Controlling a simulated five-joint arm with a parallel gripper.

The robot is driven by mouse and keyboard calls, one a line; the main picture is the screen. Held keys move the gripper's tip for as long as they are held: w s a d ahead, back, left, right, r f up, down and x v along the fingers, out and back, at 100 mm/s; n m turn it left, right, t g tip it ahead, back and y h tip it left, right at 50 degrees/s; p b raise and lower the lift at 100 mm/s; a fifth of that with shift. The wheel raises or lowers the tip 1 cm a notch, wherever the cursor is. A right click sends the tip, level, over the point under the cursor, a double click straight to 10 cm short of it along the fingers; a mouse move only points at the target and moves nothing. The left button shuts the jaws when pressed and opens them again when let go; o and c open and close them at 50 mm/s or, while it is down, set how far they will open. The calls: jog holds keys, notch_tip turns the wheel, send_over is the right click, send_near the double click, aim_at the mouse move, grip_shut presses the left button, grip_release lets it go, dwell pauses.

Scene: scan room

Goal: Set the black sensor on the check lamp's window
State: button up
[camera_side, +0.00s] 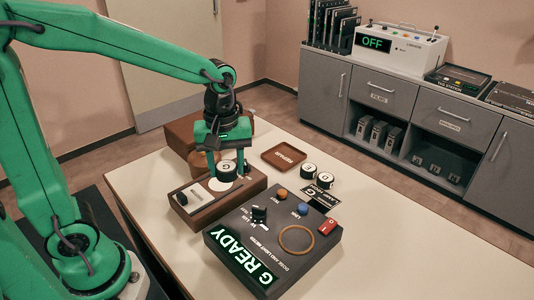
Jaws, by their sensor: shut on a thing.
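My gripper (227,175) points down over the left part of the table, shut on a black round sensor (226,173) with a white lettered top. The letter looks like C or G. Right below the sensor is a pale round window on the wooden box (243,190), which appears to be the check lamp. The box also carries a light panel (200,196) and a dark knob (182,198). The sensor covers part of the window; I cannot tell whether it touches it or hangs just above.
A dark meter box (318,258) reading "G READY" stands in front right, with knobs, a red switch and a ring. Two more black sensors (309,170) and a black card (322,199) lie beyond it. A brown tray (268,154) and wooden boxes (183,132) stand behind. The table's right side is clear.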

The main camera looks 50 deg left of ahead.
jog(key=w+a+f, duration=0.1)
jog(key=a+f, duration=0.1)
jog(key=a, duration=0.1)
jog(key=w+a+f, duration=0.1)
jog(key=a+f, duration=0.1)
jog(key=a, duration=0.1)
jog(key=w+a+f, duration=0.1)
jog(key=a, duration=0.2)
jog(key=shift+w+f, duration=0.25)
jog(key=shift+f, duration=2.15)
jog(key=shift+f, duration=0.15)
jog(key=o, duration=1)
notch_tip(320, 180, up, 12)
jog(key=shift+r, duration=0.2)
